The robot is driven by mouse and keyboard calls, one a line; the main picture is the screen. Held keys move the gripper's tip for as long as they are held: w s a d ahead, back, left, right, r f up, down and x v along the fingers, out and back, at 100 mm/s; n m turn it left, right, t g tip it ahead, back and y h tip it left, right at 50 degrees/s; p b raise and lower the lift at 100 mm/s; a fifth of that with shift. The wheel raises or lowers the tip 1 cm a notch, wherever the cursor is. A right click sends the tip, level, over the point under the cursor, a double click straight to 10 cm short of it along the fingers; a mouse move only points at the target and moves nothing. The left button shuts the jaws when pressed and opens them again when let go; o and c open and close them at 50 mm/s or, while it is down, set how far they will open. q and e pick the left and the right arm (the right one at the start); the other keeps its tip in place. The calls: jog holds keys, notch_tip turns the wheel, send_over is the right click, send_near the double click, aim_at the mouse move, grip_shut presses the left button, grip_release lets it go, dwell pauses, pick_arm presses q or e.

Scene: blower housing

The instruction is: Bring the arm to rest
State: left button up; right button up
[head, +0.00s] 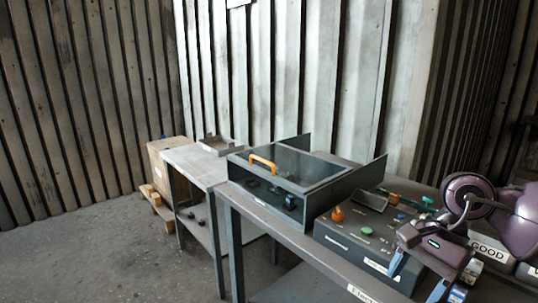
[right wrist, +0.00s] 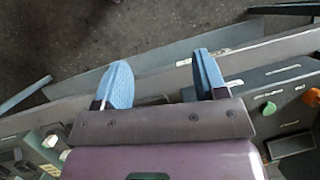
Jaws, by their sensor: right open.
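My right arm (head: 470,215), purple and grey, comes in at the right edge of the head view. Its right gripper (head: 426,279) points down above the front edge of the bench, in front of the grey control box. In the right wrist view the gripper (right wrist: 162,82) has its two blue fingers spread apart, with nothing between them. The bench edge and the floor show beyond the fingers. My left arm and gripper are in neither view.
A grey control box (head: 345,246) with an orange knob (head: 338,214) and a green button (head: 367,231) stands close to my right gripper. A label reading GOOD (head: 489,250) is at right. Floor (head: 95,250) is clear at left.

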jog(key=s+a+f+m+t+y, duration=0.1)
jog(key=s+a+f+m+y, duration=0.1)
jog(key=a+m+y, duration=0.45)
jog(key=s+a+f+m+t+y, duration=0.1)
jog(key=s+a+m+t+y, duration=0.1)
jog(key=a+m+y, duration=0.5)
jog(key=s+d+f+m+t+h+p, duration=0.1)
jog(key=d+f+m+t+h, duration=0.55)
jog(key=m, duration=0.95)
jog(key=d+f+m+t+h, duration=0.45)
jog(key=f+m+t, duration=0.4)
jog(key=m, duration=0.85)
jog(key=s+d+f+m+g+h, duration=0.2)
jog(key=s+f+m+h, duration=0.1)
jog(key=s+f+m, duration=0.3)
jog(key=s+d+f+m+g+h, duration=0.2)
jog(key=s+f+m+g+h, duration=0.1)
jog(key=s+f+m, duration=0.3)
jog(key=shift+s+d+f+m+h+p, duration=0.4)
jog(key=shift+s+m, duration=0.15)
jog(key=shift+s, duration=0.2)
